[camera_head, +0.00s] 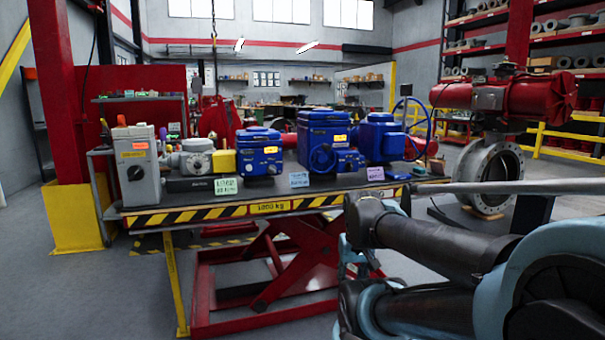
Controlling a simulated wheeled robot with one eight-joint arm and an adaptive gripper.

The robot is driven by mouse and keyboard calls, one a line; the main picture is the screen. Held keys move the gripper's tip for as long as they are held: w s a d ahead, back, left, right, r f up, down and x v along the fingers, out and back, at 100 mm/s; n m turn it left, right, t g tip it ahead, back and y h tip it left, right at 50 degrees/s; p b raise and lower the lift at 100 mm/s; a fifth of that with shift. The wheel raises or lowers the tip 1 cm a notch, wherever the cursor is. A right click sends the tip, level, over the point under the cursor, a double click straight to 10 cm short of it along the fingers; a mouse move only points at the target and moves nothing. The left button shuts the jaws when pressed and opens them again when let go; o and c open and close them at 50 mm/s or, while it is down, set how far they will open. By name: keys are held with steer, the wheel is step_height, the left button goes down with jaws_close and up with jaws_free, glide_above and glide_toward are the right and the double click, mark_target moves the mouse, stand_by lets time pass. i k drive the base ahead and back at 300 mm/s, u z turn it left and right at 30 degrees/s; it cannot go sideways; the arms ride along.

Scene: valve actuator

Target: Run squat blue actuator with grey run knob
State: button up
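A squat blue actuator (258,152) with a yellow label stands on the dark top of the lift table (300,192), left of the taller blue units. A grey run knob cannot be made out on it at this size. A rounder blue unit (380,138) stands at the table's right end. My arm is at the lower right, in front of the table and apart from the actuators. I cannot make out my gripper's fingers.
A grey control box (136,163) with a black knob and a grey-and-yellow unit (200,160) stand at the table's left. Small tags (299,180) stand along the front edge. A red valve actuator (503,97) on a grey valve body (490,175) stands at the right. Grey floor at the left is clear.

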mark_target(271, 169)
steer(key=z, duration=1.5)
steer(key=k, duration=1.55)
steer(key=u, duration=1.4)
steer(key=i, duration=1)
steer(key=z, duration=0.05)
